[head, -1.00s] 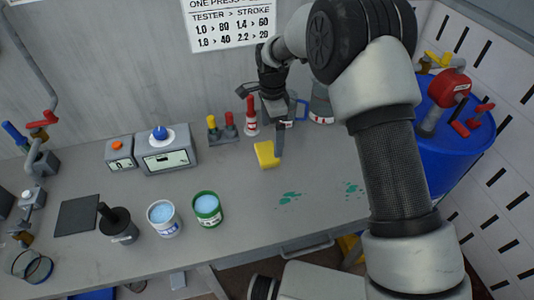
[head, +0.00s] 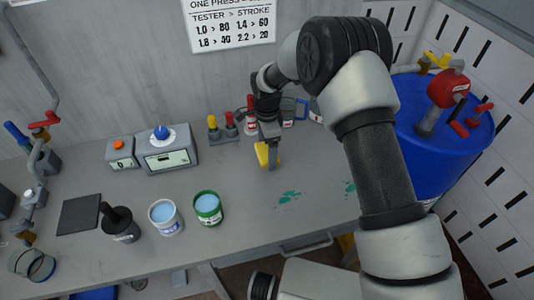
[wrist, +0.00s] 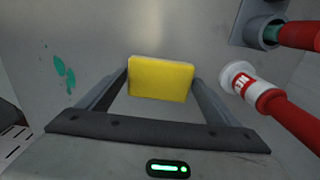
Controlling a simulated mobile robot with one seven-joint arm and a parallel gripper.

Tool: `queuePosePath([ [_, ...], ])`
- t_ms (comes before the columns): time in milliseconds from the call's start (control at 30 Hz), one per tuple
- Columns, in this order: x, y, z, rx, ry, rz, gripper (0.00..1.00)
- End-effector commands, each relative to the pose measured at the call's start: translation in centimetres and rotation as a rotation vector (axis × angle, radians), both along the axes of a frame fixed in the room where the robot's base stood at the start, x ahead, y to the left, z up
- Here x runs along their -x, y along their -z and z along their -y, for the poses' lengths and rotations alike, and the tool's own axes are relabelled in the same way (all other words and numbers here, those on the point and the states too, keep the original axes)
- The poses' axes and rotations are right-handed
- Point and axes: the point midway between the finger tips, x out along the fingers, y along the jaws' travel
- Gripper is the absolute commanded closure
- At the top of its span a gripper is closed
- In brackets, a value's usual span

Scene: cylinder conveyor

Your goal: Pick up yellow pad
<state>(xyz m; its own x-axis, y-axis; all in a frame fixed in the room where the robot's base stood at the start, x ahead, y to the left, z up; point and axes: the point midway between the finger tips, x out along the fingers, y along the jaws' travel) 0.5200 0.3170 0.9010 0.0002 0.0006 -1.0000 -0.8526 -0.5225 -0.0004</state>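The yellow pad (head: 262,154) lies on the grey workbench, partly hidden behind my gripper in the head view. Whether the fingertips reach fully down beside the pad I cannot tell.
A red-and-white bottle (wrist: 268,95) stands close to my right finger in the wrist view. Green stains (head: 289,197) mark the bench (head: 250,240). Two tubs of blue stuff, a white one (head: 165,217) and a green one (head: 208,208), stand at the front left. A blue drum (head: 440,140) is at the right.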

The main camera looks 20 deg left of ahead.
Motion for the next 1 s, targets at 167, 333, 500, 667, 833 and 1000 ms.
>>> queuePosePath([
  [167, 0.0, 0.0, 0.0, 0.000, 0.000, 0.000, 0.44],
  [333, 0.0, 0.0, 0.0, 0.000, 0.000, 0.000, 0.44],
  [500, -0.1, -1.0, 0.0, 0.000, 0.000, 0.001, 0.44],
  [667, -0.1, -4.0, -0.1, -0.002, -0.001, 0.006, 0.44],
  [833, -0.1, -7.4, -0.1, -0.002, 0.000, 0.003, 0.44],
  [1000, 0.0, -9.4, 0.0, 0.000, -0.001, 0.001, 0.44],
])
